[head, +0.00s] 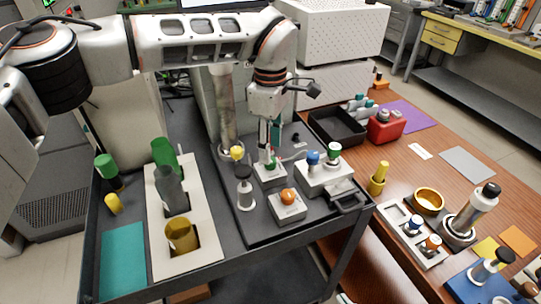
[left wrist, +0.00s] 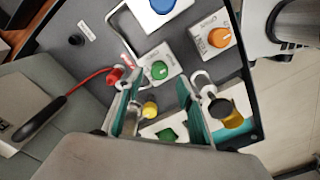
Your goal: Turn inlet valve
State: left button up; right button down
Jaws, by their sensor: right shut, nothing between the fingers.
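Several valve knobs on small white blocks stand on the dark cart top. One knob is green (head: 270,163), one orange (head: 288,196) and one blue (head: 313,157). The green knob (left wrist: 160,70) shows beyond and between the fingertips; contact is not visible. My right gripper is not in view.
A yellow-topped valve (head: 237,153) and a black-topped post (head: 244,188) stand close left of the gripper. A white rack (head: 206,245) with bottles lies further left. The wooden table (head: 400,170) at right holds a black tray (head: 337,125) and other ware.

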pick_arm(q)
jog(key=shift+f, duration=2.05)
grip_shut()
